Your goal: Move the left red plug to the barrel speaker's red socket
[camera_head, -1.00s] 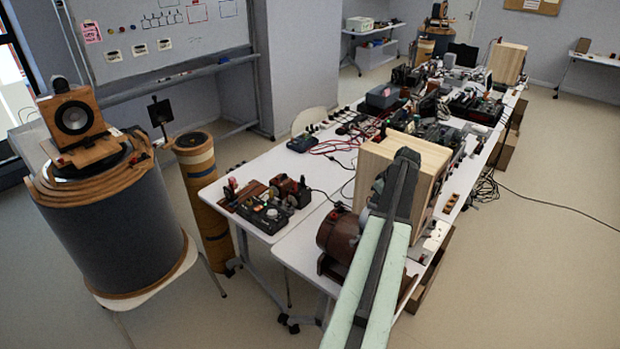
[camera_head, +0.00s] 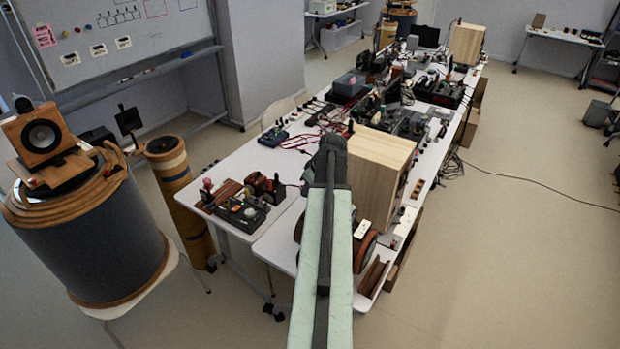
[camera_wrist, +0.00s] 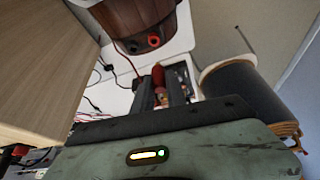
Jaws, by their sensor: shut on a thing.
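In the wrist view, the barrel speaker (camera_wrist: 140,15) is a rounded dark brown wooden body at the top. Its red socket (camera_wrist: 154,41) sits to the right of a black socket (camera_wrist: 133,46) on its near face. My gripper (camera_wrist: 162,86) is shut on a red plug (camera_wrist: 158,74), which shows between the dark fingers. The plug is below the red socket in the picture and apart from it. In the head view, the barrel speaker (camera_head: 367,248) is partly hidden behind my arm, and my fingers cannot be made out.
A pale wooden box (camera_head: 385,172) stands beside my arm and fills the left of the wrist view (camera_wrist: 45,70). Devices (camera_head: 243,203) sit on the white table's (camera_head: 232,172) near left. A large grey drum (camera_head: 100,240) stands left. Open floor (camera_head: 500,250) lies to the right.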

